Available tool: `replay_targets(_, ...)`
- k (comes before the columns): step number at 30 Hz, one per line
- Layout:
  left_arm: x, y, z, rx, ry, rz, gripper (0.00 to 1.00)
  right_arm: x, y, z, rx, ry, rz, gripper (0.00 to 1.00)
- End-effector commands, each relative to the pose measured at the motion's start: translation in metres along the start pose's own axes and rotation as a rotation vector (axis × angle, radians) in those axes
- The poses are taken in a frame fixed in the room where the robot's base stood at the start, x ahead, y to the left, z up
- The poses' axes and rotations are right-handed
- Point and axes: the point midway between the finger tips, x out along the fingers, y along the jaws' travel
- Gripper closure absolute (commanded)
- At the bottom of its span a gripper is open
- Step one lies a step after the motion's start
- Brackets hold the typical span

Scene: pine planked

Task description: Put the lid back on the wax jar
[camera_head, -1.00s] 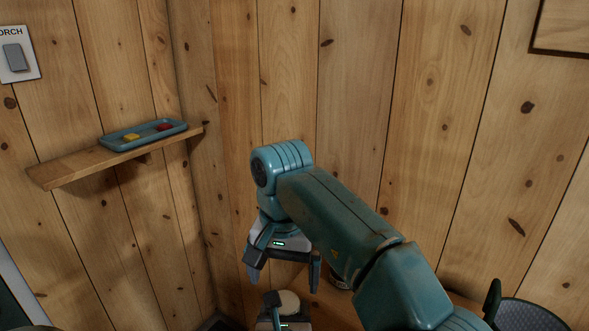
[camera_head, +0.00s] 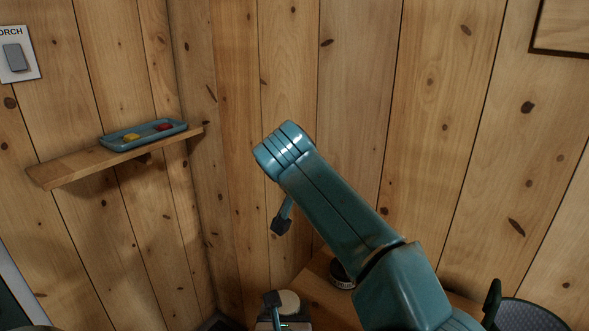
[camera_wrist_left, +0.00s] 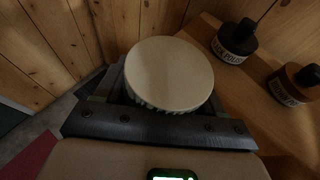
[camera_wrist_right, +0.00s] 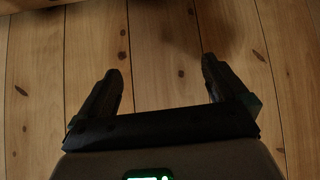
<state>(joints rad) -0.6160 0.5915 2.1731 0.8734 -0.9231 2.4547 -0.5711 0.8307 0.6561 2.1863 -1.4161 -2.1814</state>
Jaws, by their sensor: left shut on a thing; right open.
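A cream, round lid with a ridged edge (camera_wrist_left: 170,72) sits between the jaws of my left gripper in the left wrist view. It also shows at the bottom of the head view (camera_head: 289,301), where my left gripper (camera_head: 283,317) is shut on it. My right gripper (camera_wrist_right: 164,85) is open and empty, facing the plank wall; in the head view only a dark finger shows below the right arm's wrist. A dark, round, labelled container (camera_head: 342,274) stands on the wooden surface, partly behind my right arm. I cannot tell whether it is the wax jar.
In the left wrist view, a dark labelled bottle (camera_wrist_left: 234,42) and an amber one (camera_wrist_left: 292,84) stand on the wooden surface (camera_wrist_left: 232,92) right of the lid. A chair-like mesh object (camera_head: 530,314) is bottom right.

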Motion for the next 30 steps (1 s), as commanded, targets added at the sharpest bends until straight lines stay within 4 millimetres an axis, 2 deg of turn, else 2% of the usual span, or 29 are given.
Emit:
replay_targets(8, 0.0, 0.0, 0.0, 0.0, 0.0, 0.0, 1.0, -0.006, -0.011, -0.053, 0.075, 0.27, -0.067, 0.0)
replay_targets(18, 0.0, 0.0, 0.0, 0.0, 0.0, 0.0, 1.0, -0.034, -0.037, -0.11, 0.122, 0.579, -0.228, 0.0)
replay_targets(24, 0.0, 0.0, 0.0, 0.0, 0.0, 0.0, 1.0, -0.058, -0.057, -0.131, 0.117, 0.722, -0.355, 0.0)
replay_targets(30, 0.0, 0.0, 0.0, 0.0, 0.0, 0.0, 1.0, -0.075, -0.073, -0.14, 0.099, 0.8, -0.451, 0.0)
